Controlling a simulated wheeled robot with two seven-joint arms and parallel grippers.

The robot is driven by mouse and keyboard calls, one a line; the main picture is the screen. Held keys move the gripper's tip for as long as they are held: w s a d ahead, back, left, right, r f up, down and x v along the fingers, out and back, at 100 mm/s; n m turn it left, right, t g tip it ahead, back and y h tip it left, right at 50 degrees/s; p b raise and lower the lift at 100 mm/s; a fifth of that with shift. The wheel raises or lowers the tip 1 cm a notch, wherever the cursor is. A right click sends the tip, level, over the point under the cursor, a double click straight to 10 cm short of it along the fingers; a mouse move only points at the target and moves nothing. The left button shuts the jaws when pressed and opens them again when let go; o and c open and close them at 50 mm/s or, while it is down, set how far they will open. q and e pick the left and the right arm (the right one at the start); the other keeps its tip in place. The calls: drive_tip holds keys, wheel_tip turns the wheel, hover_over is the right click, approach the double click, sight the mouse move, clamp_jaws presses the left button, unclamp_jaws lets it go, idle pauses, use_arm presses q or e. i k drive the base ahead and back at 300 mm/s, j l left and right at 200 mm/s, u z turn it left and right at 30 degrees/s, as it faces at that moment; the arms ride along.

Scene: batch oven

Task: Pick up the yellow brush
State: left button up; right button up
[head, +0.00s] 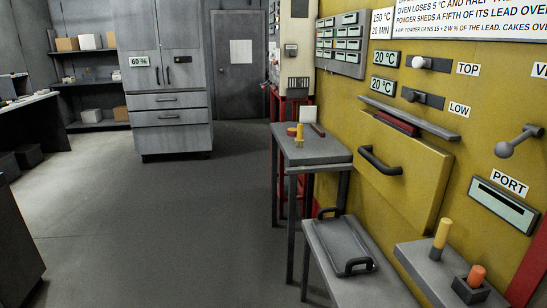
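Neither of my grippers is in view. A smaller yellow upright piece (299,131) stands on the small grey table (325,153) near the middle, beside a red round piece (291,131). I cannot tell from this view which of the two yellow things is the brush. No bristles can be made out on either.
An orange handle (477,275) stands in a dark block (464,291) on the lower-right bench. A grey tray with two dark handles (341,240) lies on a low stand. The yellow oven front (405,185) has a dark door handle (379,161). The floor at left is clear.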

sight(299, 140)
drive_tip(key=i+z, duration=0.2)
drive_tip(key=i, duration=0.65)
drive_tip(key=i+j+z, duration=0.15)
drive_tip(key=i+j, duration=0.9)
drive_tip(key=i, duration=0.15)
